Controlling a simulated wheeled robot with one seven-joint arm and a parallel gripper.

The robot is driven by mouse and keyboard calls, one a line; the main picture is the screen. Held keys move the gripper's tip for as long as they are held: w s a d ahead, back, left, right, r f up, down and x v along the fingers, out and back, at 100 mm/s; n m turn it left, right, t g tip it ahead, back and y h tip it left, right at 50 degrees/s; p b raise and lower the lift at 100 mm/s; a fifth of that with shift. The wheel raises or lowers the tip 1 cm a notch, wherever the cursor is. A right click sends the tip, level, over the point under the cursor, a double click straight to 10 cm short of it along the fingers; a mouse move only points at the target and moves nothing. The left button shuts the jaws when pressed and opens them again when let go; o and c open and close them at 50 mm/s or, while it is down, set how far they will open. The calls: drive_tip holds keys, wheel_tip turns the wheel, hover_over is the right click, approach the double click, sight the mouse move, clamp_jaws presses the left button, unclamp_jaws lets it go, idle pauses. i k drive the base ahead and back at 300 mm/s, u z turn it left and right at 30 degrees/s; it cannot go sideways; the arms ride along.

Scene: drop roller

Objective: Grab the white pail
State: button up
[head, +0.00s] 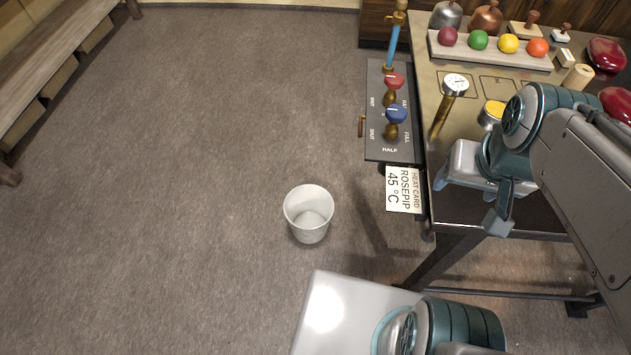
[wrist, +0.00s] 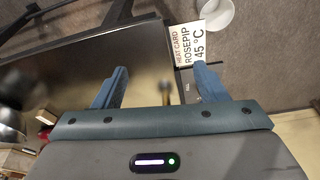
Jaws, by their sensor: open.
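The white pail (head: 309,214) stands upright on the carpet in the middle of the head view, left of the table. It looks empty. In the wrist view the pail (wrist: 212,12) shows at the top edge, partly cut off, beyond the heat card. My gripper (head: 468,205) is over the near left part of the table, right of the pail and higher than it. In the wrist view my gripper (wrist: 155,88) has its two blue fingers wide apart with nothing between them. It does not touch the pail.
The table (head: 440,62) carries a thermometer (head: 455,86), a rack of coloured balls (head: 490,50) and other items. A valve panel (head: 391,120) and a heat card (head: 404,190) jut from its left edge. A wooden bench (head: 48,60) stands far left. The carpet around the pail is clear.

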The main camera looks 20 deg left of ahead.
sight(309, 209)
drive_tip(key=z, duration=0.35)
drive_tip(key=k, duration=0.2)
drive_tip(key=u, duration=1.25)
drive_tip(key=i, duration=0.5)
drive_tip(key=z, duration=0.05)
